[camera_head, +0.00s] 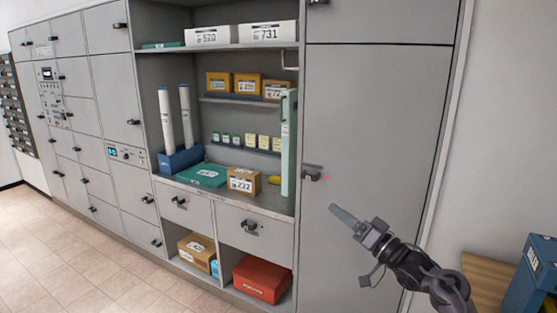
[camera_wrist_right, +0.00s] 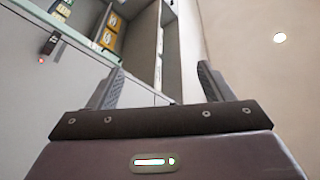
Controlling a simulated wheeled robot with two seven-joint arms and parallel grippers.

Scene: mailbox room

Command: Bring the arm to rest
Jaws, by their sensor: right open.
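My right gripper (camera_head: 346,217) is in front of the tall grey locker door (camera_head: 377,120) at the right, below and to the right of its dark handle (camera_head: 312,175). In the right wrist view its two fingers (camera_wrist_right: 160,88) stand well apart with nothing between them. My right arm comes in from the lower right of the head view. My left gripper is not in view.
An open shelf unit (camera_head: 245,185) holds white boxes, tan boxes, white tubes and a teal parcel. A red box (camera_head: 262,279) sits in a lower cubby. A blue bin (camera_head: 535,275) stands at the right on a wooden surface (camera_head: 487,280). The tiled floor (camera_head: 70,260) is clear.

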